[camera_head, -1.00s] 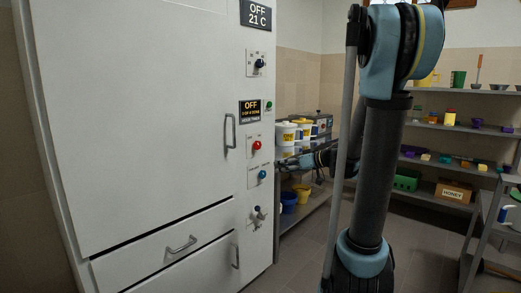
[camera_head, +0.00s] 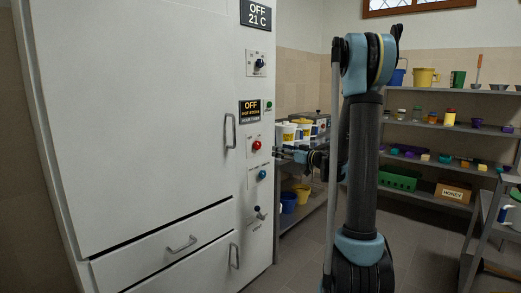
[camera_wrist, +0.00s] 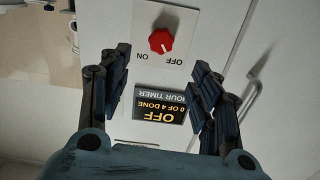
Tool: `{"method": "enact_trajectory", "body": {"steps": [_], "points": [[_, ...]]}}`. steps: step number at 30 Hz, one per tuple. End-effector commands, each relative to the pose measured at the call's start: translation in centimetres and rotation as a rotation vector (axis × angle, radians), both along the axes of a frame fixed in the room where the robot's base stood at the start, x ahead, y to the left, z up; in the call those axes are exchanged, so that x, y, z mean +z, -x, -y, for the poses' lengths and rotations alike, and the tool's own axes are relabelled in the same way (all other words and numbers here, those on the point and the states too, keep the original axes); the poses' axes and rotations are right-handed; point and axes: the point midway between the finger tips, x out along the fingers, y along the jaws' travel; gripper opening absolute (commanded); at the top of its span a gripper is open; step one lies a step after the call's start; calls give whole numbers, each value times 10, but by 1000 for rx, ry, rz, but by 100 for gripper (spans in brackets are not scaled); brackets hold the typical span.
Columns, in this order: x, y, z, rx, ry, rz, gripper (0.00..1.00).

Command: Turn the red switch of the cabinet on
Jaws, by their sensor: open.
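The white cabinet (camera_head: 140,120) fills the left of the head view. Its red switch (camera_head: 257,145) is a round knob on the narrow right-hand panel, below a display reading OFF. In the wrist view, which is upside down, the red switch (camera_wrist: 161,40) sits on a white plate marked ON and OFF, its white pointer line toward the OFF side. My gripper (camera_wrist: 158,75) is open and empty, its dark fingers spread to either side of the switch's column, with the switch beyond the fingertips. In the head view my gripper (camera_head: 280,152) is near the panel, small and partly unclear.
A blue knob (camera_head: 262,174) is below the red switch, and a dark knob (camera_head: 260,63) is above. A door handle (camera_head: 230,131) stands out left of the panel. A shelf with white and yellow tubs (camera_head: 285,133) is close behind the gripper.

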Motion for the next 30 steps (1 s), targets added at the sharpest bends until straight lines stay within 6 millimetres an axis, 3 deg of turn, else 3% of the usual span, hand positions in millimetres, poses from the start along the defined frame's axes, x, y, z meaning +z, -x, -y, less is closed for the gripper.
{"method": "enact_trajectory", "body": {"steps": [18,30], "points": [[0,-65,-86,3,1,0,57],[0,-81,-106,2,1,-1,57]]}}
